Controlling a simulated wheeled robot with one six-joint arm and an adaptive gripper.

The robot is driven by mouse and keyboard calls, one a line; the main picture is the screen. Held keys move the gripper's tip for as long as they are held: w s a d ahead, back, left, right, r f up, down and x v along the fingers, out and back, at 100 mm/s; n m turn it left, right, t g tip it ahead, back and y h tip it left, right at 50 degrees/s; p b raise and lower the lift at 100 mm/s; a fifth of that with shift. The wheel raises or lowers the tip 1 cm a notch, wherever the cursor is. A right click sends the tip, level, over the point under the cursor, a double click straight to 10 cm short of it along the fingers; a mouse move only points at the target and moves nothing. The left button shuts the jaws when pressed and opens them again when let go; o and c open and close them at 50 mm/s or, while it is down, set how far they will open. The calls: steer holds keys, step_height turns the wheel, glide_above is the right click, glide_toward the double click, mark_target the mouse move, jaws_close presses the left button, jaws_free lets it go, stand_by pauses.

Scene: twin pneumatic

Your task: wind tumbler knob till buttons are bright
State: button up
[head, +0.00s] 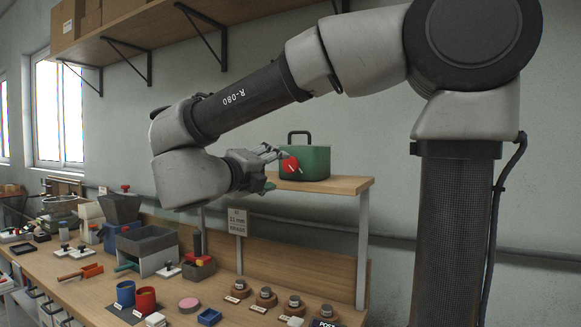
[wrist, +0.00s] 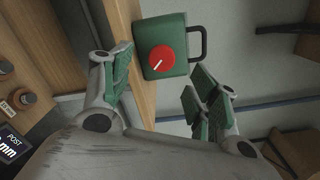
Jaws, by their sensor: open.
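The tumbler is a green box (head: 312,162) with a dark handle on top, standing on a raised wooden shelf. Its red round knob (head: 290,165) faces my gripper (head: 270,168). In the wrist view the green box (wrist: 180,35) appears turned sideways, and the red knob (wrist: 162,61) bears a white pointer line slanting to lower left. My gripper (wrist: 160,85) is open, its green-padded fingers on either side of the knob's line and apart from it. I cannot make out the buttons in either view.
The wooden shelf (head: 340,184) stands on grey posts above the workbench. A sign (head: 238,222) hangs below it. Several brown round pieces (head: 267,297) stand in a row on the bench. Blue (head: 125,294) and red (head: 145,300) cups, bins and tools fill the left.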

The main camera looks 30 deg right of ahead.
mark_target(289, 166)
steer(key=w+d+n, duration=0.1)
steer(key=d+n, duration=0.1)
steer(key=n, duration=0.5)
steer(key=w+d+n, duration=0.1)
steer(key=d+n, duration=0.1)
steer(key=n, duration=0.6)
steer(key=w+d+n, duration=0.1)
steer(key=d+n, duration=0.1)
steer(key=n, duration=0.6)
steer(key=shift+w+d+f, duration=0.1)
steer(key=shift+w, duration=0.15)
steer(key=c, duration=1)
